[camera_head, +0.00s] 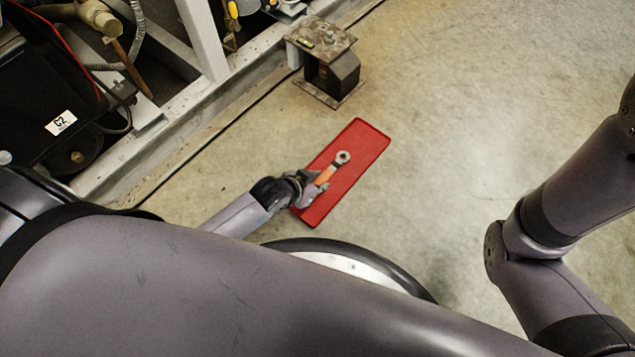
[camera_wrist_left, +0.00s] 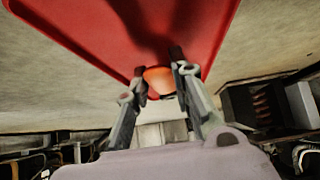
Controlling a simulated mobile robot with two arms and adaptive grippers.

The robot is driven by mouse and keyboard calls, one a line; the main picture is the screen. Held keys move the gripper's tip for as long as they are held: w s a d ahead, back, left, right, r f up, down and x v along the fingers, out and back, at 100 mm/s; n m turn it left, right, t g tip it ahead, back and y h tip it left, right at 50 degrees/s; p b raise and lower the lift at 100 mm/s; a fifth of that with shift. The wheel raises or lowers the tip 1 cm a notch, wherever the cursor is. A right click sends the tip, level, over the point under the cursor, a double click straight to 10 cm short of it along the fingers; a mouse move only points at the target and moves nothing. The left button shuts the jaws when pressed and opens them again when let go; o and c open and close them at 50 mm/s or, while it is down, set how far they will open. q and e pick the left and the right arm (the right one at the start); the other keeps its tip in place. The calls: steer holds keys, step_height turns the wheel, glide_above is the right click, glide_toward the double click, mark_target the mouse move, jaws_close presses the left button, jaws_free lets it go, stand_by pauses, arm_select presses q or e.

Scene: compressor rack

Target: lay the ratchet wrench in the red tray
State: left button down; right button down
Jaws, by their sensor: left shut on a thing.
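The ratchet wrench (camera_head: 341,160) has an orange handle and a round grey head. My left gripper (camera_head: 319,187) is shut on its handle, and the head points up and right, over the red tray. The red tray (camera_head: 363,140) lies on the floor, long and shallow, running from lower left to upper right. In the left wrist view the orange handle (camera_wrist_left: 158,80) sits between the two fingers (camera_wrist_left: 160,72), with the red tray (camera_wrist_left: 90,28) beyond. I cannot tell whether the wrench touches the tray. My right gripper is out of view.
A rusty metal stand with a black block (camera_head: 333,76) is on the floor above the tray. Bare concrete floor (camera_head: 460,120) is free to the right.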

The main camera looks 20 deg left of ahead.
arm_select(q)
steer(key=shift+f, duration=0.45)
steer(key=shift+f, duration=0.1)
steer(key=c, duration=1.9)
jaws_free()
steer(key=o, duration=0.5)
steer(key=shift+s+f, duration=0.15)
steer(key=shift+f, duration=0.1)
steer(key=shift+r, duration=0.1)
